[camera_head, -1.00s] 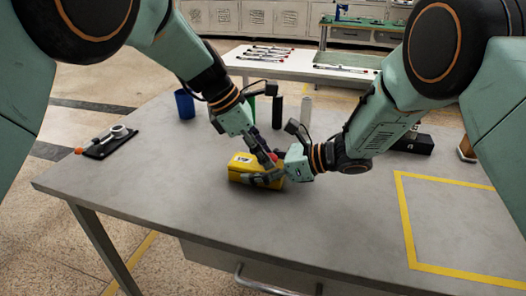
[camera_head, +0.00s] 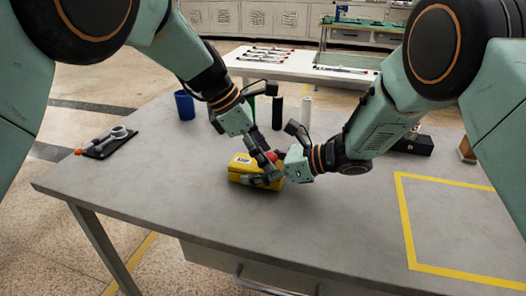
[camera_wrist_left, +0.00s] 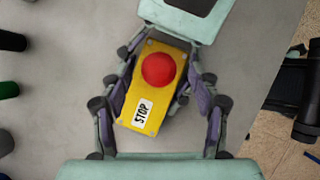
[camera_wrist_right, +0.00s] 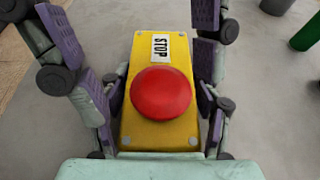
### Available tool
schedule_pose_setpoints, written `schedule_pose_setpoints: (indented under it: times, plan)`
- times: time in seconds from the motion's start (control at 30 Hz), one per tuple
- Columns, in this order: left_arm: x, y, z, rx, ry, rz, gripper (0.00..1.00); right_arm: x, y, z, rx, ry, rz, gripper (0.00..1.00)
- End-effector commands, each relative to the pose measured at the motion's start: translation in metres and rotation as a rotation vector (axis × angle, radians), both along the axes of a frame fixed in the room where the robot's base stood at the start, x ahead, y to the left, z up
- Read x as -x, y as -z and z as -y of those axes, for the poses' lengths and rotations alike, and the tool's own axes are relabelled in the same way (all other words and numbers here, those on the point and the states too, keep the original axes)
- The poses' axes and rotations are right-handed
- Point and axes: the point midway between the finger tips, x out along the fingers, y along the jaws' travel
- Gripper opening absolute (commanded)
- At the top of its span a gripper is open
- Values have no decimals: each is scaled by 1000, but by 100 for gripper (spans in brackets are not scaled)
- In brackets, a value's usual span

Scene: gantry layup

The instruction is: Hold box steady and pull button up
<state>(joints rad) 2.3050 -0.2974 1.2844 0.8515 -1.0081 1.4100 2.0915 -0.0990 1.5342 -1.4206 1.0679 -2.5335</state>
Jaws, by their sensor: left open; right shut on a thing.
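A yellow box (camera_head: 241,169) with a STOP label lies on the grey table. It carries a round red button (camera_head: 271,156) and appears in both wrist views. My right gripper (camera_head: 268,175) is shut on the box (camera_wrist_right: 182,62); its fingers stand on both sides of it, with the red button (camera_wrist_right: 160,92) between. My left gripper (camera_head: 262,163) is open above the box. In the left wrist view its fingers spread either side of the box (camera_wrist_left: 150,100) and button (camera_wrist_left: 158,70), without a clear grip. The grippers partly hide the box in the head view.
A blue cup (camera_head: 184,104), a black cylinder (camera_head: 277,112) and a white cylinder (camera_head: 306,112) stand behind the box. A black tray with a tool (camera_head: 108,142) lies at left. A yellow-taped area (camera_head: 405,225) at right is empty.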

Motion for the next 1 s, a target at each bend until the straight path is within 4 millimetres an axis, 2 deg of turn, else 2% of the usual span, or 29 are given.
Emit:
schedule_pose_setpoints:
  times: [0.17,0.5,0.7,1.0]
  plan:
    - [-1,-9,-5,2,-1,3,62,0,1,0,1,0,0,25]
    - [2,-67,-38,3,-2,4,62,0,1,0,1,0,0,25]
    - [4,-93,-53,2,-1,2,62,0,1,0,1,0,0,25]
    - [5,-105,-60,0,0,0,62,0,1,0,1,-1,-1,24]
